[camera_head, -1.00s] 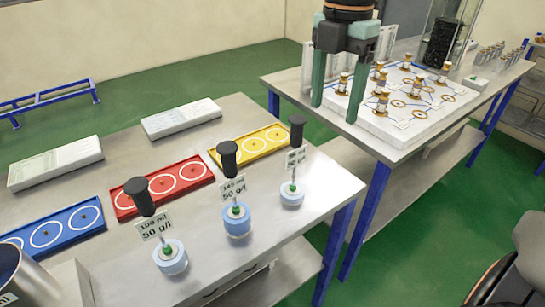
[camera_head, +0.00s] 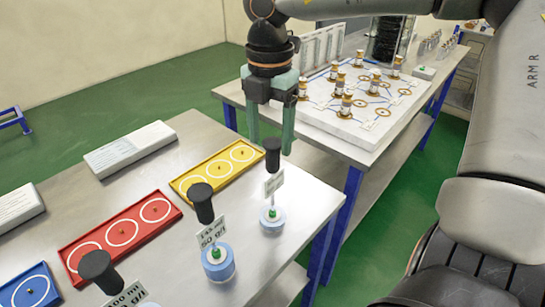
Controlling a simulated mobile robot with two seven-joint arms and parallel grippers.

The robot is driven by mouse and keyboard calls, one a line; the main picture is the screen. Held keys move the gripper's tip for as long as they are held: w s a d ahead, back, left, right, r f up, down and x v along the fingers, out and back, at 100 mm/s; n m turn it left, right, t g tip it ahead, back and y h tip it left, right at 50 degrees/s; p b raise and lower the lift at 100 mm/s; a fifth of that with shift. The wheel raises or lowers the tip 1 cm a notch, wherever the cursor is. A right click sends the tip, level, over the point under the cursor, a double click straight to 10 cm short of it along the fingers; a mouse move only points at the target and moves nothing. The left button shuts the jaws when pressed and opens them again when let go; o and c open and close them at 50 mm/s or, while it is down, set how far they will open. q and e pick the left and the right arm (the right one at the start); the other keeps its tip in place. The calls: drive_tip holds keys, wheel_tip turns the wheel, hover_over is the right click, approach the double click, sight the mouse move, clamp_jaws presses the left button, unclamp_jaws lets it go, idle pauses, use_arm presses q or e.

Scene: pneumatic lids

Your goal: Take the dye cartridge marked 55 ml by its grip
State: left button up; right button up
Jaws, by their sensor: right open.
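Three dye cartridges with black grips stand along the front of the near table. The farthest cartridge (camera_head: 272,217) has a pale blue base and a small tag (camera_head: 274,184) too small to read surely. The middle one (camera_head: 217,262) has a tag that seems to read 145 ml, 50 g/l. The nearest (camera_head: 122,294) is partly cut off by the lower edge; its tag seems to read 100 ml. My right gripper (camera_head: 271,142) is open, its two green fingers pointing down around or just behind the top of the farthest cartridge's black grip (camera_head: 272,153); depth is unclear. My left gripper is out of view.
Yellow (camera_head: 215,172), red (camera_head: 121,234) and blue (camera_head: 30,289) trays with white circles lie behind the cartridges. A white box (camera_head: 130,148) lies farther back. A second table carries a white board (camera_head: 340,128) with several small spools.

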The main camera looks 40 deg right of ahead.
sight(273, 141)
drive_tip(key=f, duration=0.4)
drive_tip(key=shift+d, duration=0.4)
drive_tip(key=shift+f, duration=0.55)
drive_tip(key=shift+c, duration=0.4)
drive_tip(key=shift+r, duration=0.1)
clamp_jaws()
